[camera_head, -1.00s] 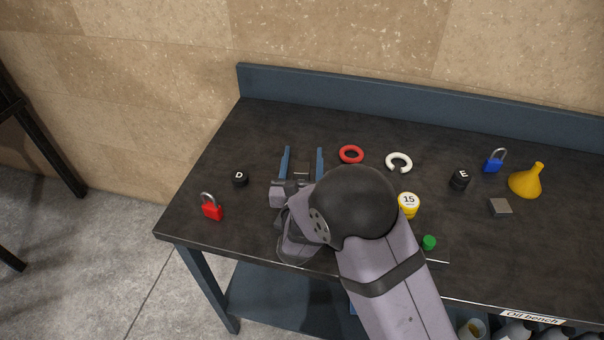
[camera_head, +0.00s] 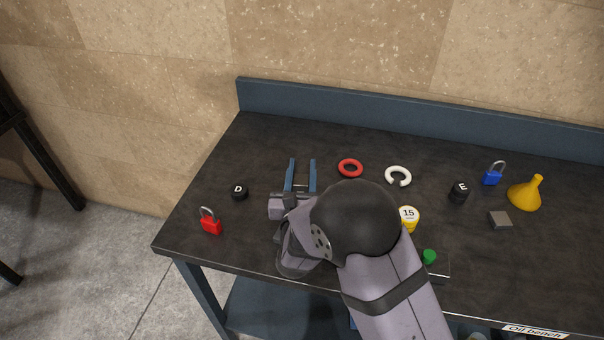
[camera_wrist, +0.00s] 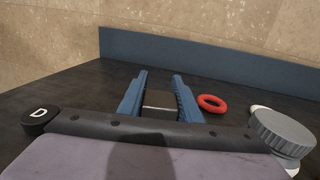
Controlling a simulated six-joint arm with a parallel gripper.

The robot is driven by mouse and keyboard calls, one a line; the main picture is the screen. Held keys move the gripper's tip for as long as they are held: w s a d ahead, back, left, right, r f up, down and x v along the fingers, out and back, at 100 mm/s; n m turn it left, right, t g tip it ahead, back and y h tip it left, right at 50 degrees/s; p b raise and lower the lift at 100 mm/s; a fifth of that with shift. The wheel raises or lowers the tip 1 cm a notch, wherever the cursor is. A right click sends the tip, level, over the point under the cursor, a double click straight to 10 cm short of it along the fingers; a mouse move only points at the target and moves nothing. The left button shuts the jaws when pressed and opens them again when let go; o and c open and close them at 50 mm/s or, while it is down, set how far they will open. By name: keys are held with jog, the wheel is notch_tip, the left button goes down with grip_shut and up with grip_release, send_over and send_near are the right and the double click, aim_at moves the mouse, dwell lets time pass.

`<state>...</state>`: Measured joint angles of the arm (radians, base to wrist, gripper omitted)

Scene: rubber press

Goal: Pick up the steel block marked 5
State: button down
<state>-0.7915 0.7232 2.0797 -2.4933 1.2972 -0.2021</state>
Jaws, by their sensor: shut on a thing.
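My gripper (camera_head: 302,161) reaches toward the back of the bench, its two blue fingers closed in on a grey metal block. In the wrist view, the block (camera_wrist: 160,101) sits between the fingers of my gripper (camera_wrist: 161,74), and its top and near face show. No number can be read on it in either view. In the head view, the block is hardly visible between the fingers. The gripper is low, near the bench top; whether the block still touches the bench cannot be told.
On the dark bench (camera_head: 430,165) are a black D weight (camera_head: 239,193), a red padlock (camera_head: 211,224), a red ring (camera_head: 350,168), a white open ring (camera_head: 398,175), a yellow 15 weight (camera_head: 409,216), a black E weight (camera_head: 459,192), a blue padlock (camera_head: 493,177), a yellow funnel (camera_head: 526,194) and a grey plate (camera_head: 500,220).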

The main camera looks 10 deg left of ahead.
notch_tip(320, 180, up, 18)
jog(key=b, duration=0.1)
dwell(0.5)
jog(key=shift+f+b, duration=0.1)
jog(key=shift+b, duration=0.2)
